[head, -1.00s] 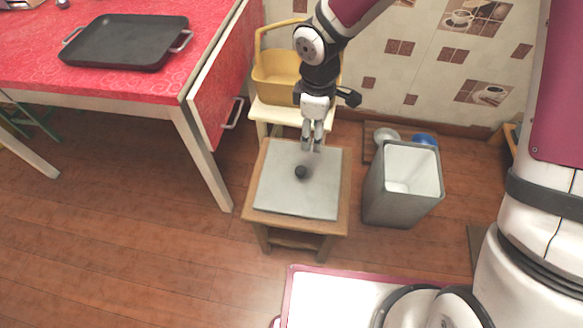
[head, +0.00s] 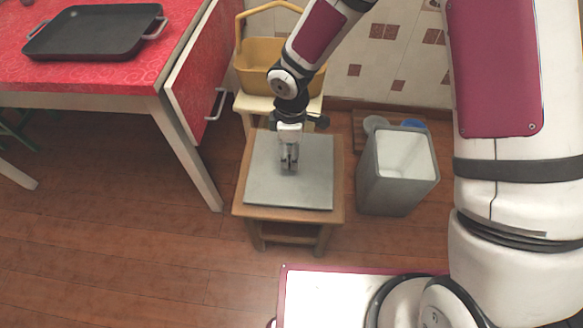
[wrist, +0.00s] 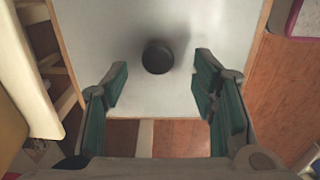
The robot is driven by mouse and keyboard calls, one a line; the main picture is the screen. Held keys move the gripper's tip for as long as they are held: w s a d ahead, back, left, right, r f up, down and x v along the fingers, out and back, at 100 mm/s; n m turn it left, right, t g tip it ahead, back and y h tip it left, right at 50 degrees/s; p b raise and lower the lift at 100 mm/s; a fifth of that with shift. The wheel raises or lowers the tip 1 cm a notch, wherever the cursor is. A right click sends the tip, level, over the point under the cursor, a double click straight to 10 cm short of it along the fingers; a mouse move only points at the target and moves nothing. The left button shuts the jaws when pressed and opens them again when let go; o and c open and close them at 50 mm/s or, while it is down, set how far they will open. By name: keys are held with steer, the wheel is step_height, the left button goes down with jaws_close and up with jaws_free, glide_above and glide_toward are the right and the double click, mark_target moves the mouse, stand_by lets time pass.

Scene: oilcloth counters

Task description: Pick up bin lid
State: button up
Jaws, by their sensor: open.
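The bin lid (head: 262,186) is a flat grey square lying on a small wooden stool (head: 240,211). It also fills the upper middle of the wrist view (wrist: 205,30), with its round dark knob (wrist: 157,57) near the centre. My gripper (head: 289,166) is above the lid and hides the knob in the head view. In the wrist view my gripper (wrist: 160,88) is open and empty, its green-padded fingers apart, with the knob ahead of and between the fingertip lines.
The open grey bin (head: 392,190) stands on the floor right of the stool. A yellow basket (head: 258,80) sits on a light stool behind. A red table (head: 100,75) with a black tray (head: 90,32) is at the left. Floor in front is clear.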

step_height(320, 180, down, 5)
steer(key=shift+w+d+r+b, duration=0.1)
steer(key=shift+r+b, duration=0.05)
steer(key=shift+b, duration=0.95)
steer(key=shift+c, duration=0.6)
jaws_close()
steer(key=shift+r, duration=0.15)
